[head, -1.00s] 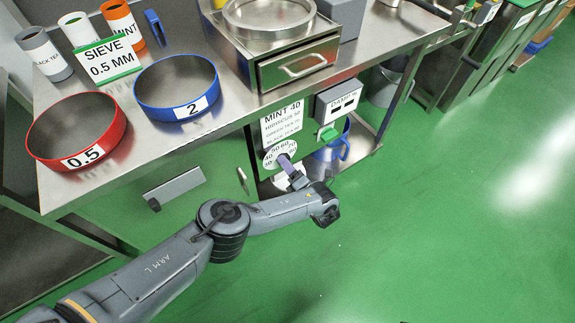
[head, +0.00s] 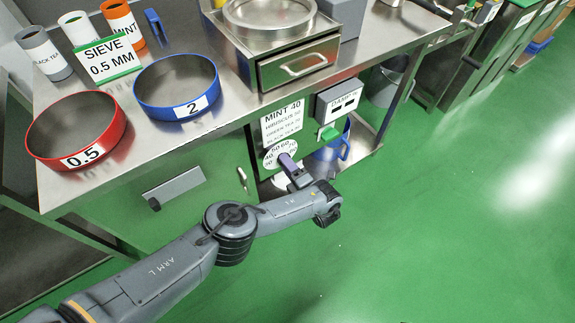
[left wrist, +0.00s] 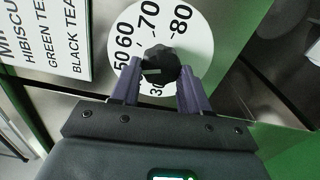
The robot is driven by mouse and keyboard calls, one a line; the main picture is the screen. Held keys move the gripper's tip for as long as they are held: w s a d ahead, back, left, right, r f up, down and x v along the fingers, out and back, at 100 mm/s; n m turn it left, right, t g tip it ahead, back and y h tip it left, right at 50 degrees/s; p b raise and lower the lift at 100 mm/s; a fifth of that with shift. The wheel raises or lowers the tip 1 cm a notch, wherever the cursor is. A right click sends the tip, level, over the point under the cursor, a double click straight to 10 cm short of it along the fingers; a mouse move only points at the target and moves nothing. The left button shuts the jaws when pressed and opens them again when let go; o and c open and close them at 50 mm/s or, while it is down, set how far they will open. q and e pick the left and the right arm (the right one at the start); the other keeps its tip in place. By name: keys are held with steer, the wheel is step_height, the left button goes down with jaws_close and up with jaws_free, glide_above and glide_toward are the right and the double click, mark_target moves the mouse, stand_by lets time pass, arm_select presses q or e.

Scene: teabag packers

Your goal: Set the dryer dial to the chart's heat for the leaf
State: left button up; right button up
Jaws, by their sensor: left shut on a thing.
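The dryer dial is a black knob (left wrist: 160,66) on a white round scale (left wrist: 195,40) with numbers such as 50, 60, 70 and 80. My left gripper (left wrist: 158,80) is shut on the knob, one purple finger on each side. In the head view my left gripper (head: 288,163) covers the knob, and the scale (head: 273,156) shows around it. The white chart (head: 281,121) above the dial has MINT 40 as its top line, with hibiscus, green tea and black tea lines below. The knob's pointer setting cannot be read clearly. My right gripper is not in view.
A red sieve (head: 77,130), a blue sieve (head: 177,87) and a steel drawer (head: 297,64) are on the bench above. The green floor at right is clear.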

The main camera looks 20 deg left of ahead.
arm_select(q)
steer(key=o, duration=1.1)
steer(key=shift+c, duration=0.2)
steer(key=p+v, duration=0.2)
steer(key=v, duration=0.8)
steer(key=shift+s+d+p, duration=0.25)
steer(key=shift+d+p, duration=0.05)
steer(key=shift+d, duration=0.05)
steer(key=shift+r, duration=0.1)
